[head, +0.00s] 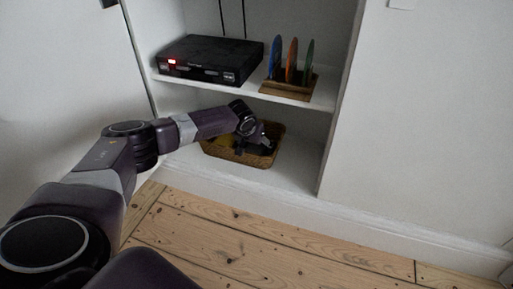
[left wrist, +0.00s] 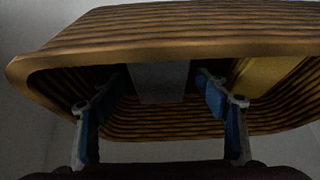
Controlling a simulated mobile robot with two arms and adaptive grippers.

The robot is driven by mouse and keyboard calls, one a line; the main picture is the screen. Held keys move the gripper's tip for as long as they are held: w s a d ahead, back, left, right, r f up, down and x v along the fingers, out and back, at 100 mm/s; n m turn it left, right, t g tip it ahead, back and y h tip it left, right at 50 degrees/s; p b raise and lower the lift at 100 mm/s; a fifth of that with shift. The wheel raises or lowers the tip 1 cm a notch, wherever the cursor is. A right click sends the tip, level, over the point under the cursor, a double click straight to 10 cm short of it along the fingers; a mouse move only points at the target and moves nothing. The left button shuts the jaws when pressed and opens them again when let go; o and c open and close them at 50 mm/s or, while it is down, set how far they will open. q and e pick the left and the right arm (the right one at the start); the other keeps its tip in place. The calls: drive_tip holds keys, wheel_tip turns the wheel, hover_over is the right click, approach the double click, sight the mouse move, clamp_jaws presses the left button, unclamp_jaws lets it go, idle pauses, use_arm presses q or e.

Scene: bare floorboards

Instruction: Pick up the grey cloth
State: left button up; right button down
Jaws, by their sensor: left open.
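A wicker basket (head: 232,157) stands on the lower shelf. My left gripper (head: 264,141) reaches into it from above, with the forearm covering part of the basket. In the left wrist view the two blue-padded fingers are apart, inside the basket rim (left wrist: 180,47). A flat grey piece (left wrist: 160,83), which looks like the grey cloth, lies in the basket between and beyond the fingertips. No grip on it shows. In the head view I cannot make out the cloth in the dark basket behind my gripper. My right gripper is not in view.
A yellow thing (left wrist: 265,76) lies in the basket beside the grey piece. The upper shelf (head: 250,93) above holds a black box (head: 205,58) with a red light and a wooden rack (head: 288,87) with upright coloured discs. The cabinet's right side wall (head: 342,95) is close. The floorboards (head: 230,240) are clear.

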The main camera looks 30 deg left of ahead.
use_arm(q)
drive_tip(key=shift+c, duration=0.3)
drive_tip(key=c, duration=1.1)
drive_tip(key=shift+c, duration=0.2)
drive_tip(key=shift+r, duration=0.1)
